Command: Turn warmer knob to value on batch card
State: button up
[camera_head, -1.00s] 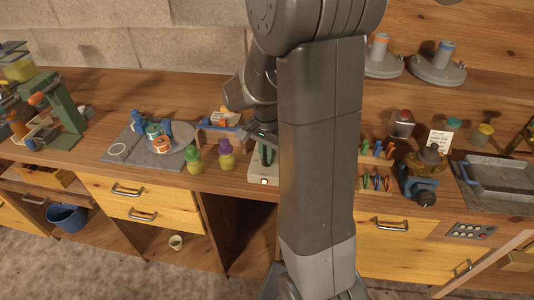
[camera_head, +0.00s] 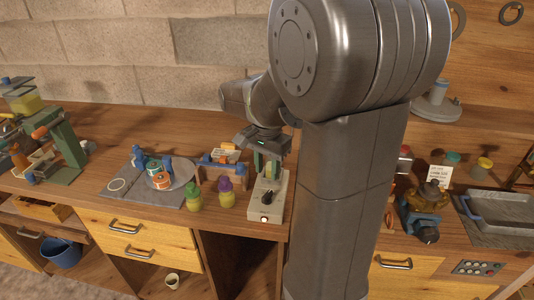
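The pale, box-shaped device (camera_head: 265,205) that looks like the warmer stands near the counter's front edge. A small light knob or lamp shows low on its front (camera_head: 264,219), and a dark part is on its top. My gripper (camera_head: 268,150) is above the device's back part, near green upright parts; its fingers are too small and hidden to tell open from shut. A white card with writing (camera_head: 438,176), possibly the batch card, stands at the right behind a brown and blue device; its text is too small to read.
A grey plate with spools (camera_head: 180,175) lies farther left. A sink (camera_head: 500,222) is at the right.

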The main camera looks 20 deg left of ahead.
notch_tip(320, 180, up, 5)
send_over(267, 194)
jog(key=shift+f, duration=0.1)
jog(key=shift+f, duration=0.1)
dwell(0.4)
notch_tip(267, 194, down, 14)
jog(key=shift+r, duration=0.15)
dwell(0.3)
